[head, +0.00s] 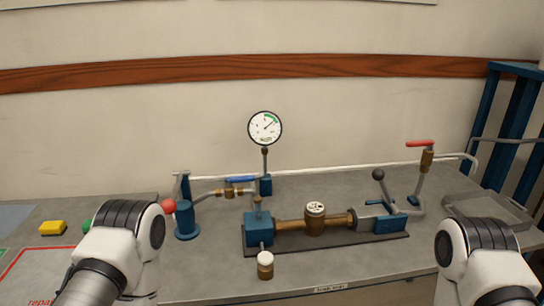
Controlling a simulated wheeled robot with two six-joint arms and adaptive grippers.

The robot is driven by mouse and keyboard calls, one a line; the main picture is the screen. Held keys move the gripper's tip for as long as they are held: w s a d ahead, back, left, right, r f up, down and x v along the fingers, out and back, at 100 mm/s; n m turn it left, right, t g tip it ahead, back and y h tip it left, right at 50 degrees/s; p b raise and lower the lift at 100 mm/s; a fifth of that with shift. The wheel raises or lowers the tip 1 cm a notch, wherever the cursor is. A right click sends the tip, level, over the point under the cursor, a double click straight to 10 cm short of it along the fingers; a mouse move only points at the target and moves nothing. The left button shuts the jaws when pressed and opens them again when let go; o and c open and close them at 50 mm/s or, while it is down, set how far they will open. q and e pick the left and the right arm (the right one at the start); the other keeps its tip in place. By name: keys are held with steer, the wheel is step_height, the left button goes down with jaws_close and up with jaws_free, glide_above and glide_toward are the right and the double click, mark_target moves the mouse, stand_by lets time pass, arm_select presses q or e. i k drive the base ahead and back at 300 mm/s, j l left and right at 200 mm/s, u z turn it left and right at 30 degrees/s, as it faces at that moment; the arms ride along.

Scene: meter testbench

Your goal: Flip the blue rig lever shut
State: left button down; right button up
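The blue lever (241,180) sits on a brass valve (231,192) in the pipe left of the gauge. It lies nearly level and roughly in line with the pipe. The test rig (258,230) has a blue end block, a brass meter (315,213) in its middle and a grey and blue clamp (377,219) with a black-knobbed handle (378,174) standing up. Parts of both my arms show at the lower left and lower right, apart from the blue lever. Neither gripper's fingers show.
A round gauge (265,129) stands behind the rig. A red lever (420,143) tops the pipe at right. A blue pump (187,221) with a red knob (169,206) stands at left. A yellow block (53,228) and grey tray (484,207) flank the bench. The front right bench is clear.

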mark_target(229, 180)
steer(key=i+l, duration=0.65)
steer(key=l, duration=0.2)
